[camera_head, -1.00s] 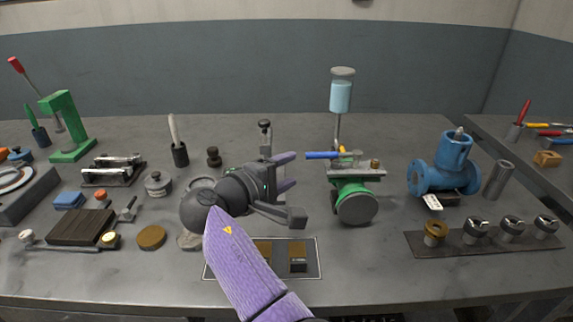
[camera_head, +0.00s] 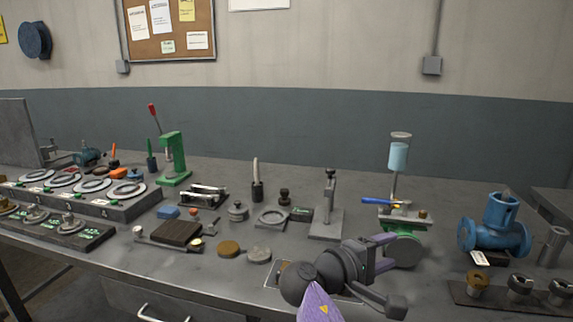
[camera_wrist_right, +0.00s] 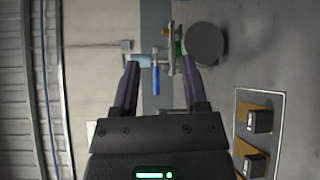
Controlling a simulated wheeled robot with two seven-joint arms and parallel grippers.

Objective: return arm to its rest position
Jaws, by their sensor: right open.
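My right gripper (camera_head: 391,273) is at the lower right of the head view, its purple forearm rising from the bottom edge. Its jaws are apart with nothing between them. They also show open in the right wrist view (camera_wrist_right: 159,66). In the head view it covers part of the white-edged mat (camera_head: 272,285) and overlaps the lower part of the green pump stand (camera_head: 404,249). The blue lever (camera_wrist_right: 156,78) shows between the fingertips in the wrist view, beyond them; I see no contact. My left gripper is not in view.
The grey bench holds a clamp post (camera_head: 329,207), a blue valve body (camera_head: 495,229), a green press (camera_head: 174,160) and a brown block (camera_head: 177,233). A tray with several rings (camera_head: 120,210) stands at the left. Bare bench lies at the front left of the mat.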

